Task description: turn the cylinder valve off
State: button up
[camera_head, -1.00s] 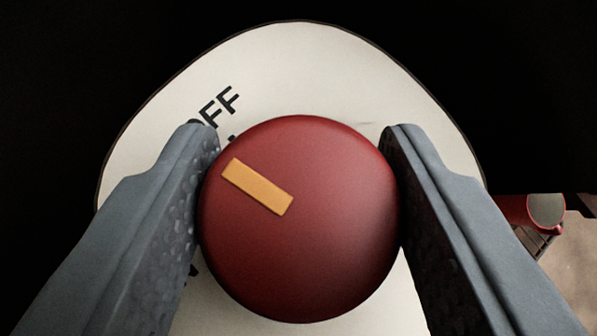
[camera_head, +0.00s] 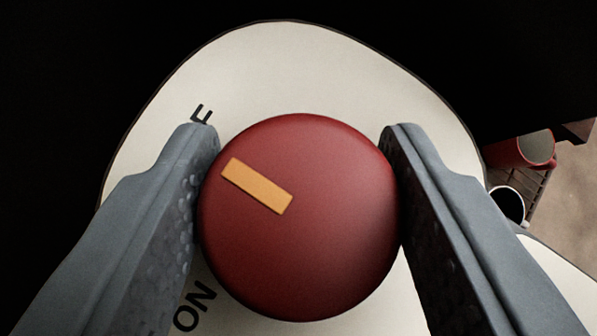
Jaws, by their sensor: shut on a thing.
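The cylinder valve is a round dark-red knob (camera_head: 320,240) with an orange bar mark (camera_head: 257,186) on its face. It stands over a pale rounded plate (camera_head: 300,60). The bar slants toward the upper left. Part of the OFF lettering (camera_head: 201,113) shows just above the left fingertip; the rest is hidden behind that finger. The ON lettering (camera_head: 195,306) shows at the lower left, below the knob. My gripper (camera_head: 300,150) is shut on the knob, one grey finger against each side.
At the right edge are a red cup-like vessel (camera_head: 522,150), a dark vessel with a pale rim (camera_head: 508,204) and a wire rack (camera_head: 540,182). A pale curved surface (camera_head: 565,280) lies at the lower right. The background above is black.

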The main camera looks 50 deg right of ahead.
jog(key=o, duration=1)
jog(key=v, duration=1.7)
jog(key=shift+s, duration=0.2)
jog(key=s+d+f+n+t+y, duration=0.1)
jog(key=s+d+n+y, duration=0.15)
jog(key=d, duration=0.95)
jog(key=s+d+n+t+y, duration=0.2)
jog(key=s+d, duration=0.1)
jog(key=d, duration=1)
jog(key=s+d+f+n+t, duration=0.1)
jog(key=s+d+f+t, duration=0.2)
jog(key=s+d+f, duration=0.4)
jog(key=s+d+f+t, duration=0.4)
jog(key=s+d+f, duration=0.4)
jog(key=s, duration=0.8)
jog(key=d, duration=0.3)
jog(key=shift+s+d+n, duration=0.3)
jog(key=shift+s+n, duration=0.05)
jog(key=shift+s, duration=0.05)
